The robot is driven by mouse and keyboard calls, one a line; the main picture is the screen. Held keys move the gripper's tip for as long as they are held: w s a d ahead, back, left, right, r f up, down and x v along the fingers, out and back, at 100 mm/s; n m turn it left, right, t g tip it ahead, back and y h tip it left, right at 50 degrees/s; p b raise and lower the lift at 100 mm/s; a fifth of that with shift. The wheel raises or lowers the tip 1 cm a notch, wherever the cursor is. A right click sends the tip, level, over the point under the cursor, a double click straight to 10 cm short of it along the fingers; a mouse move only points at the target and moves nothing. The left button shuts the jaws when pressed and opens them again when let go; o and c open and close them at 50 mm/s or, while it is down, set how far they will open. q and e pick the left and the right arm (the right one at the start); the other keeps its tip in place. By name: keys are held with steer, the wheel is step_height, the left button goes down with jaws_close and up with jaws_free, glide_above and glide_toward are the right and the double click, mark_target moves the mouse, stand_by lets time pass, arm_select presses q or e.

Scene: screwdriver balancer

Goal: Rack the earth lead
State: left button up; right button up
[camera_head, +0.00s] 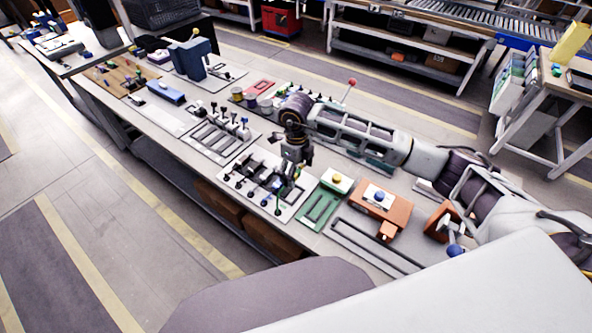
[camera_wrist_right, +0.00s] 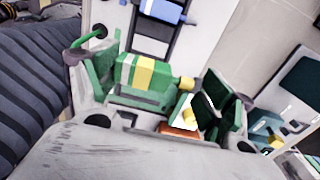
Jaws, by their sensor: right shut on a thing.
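The earth lead (camera_wrist_right: 143,75) shows in the right wrist view as a green body with a yellow band and a white stripe. It lies between the green-padded fingers of my right gripper (camera_wrist_right: 160,92), which is shut on it. A green cable (camera_wrist_right: 90,38) curves at its left. In the head view my right gripper (camera_head: 291,165) is low over the white panel (camera_head: 243,186) with several dark-stemmed leads. The lead is too small and covered to make out there, and I cannot tell whether it touches the panel. My left gripper is not in view.
A blue plug (camera_wrist_right: 162,10) lies at a dark slotted frame beyond the lead. A green tray (camera_head: 320,208), an orange block (camera_head: 377,203) and a slotted panel (camera_head: 213,138) crowd the bench around the right gripper. A red-knobbed lever (camera_head: 352,82) stands behind my right arm.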

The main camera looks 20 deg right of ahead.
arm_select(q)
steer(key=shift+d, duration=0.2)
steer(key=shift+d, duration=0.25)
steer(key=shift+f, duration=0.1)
arm_select(e)
steer(key=shift+f, duration=0.15)
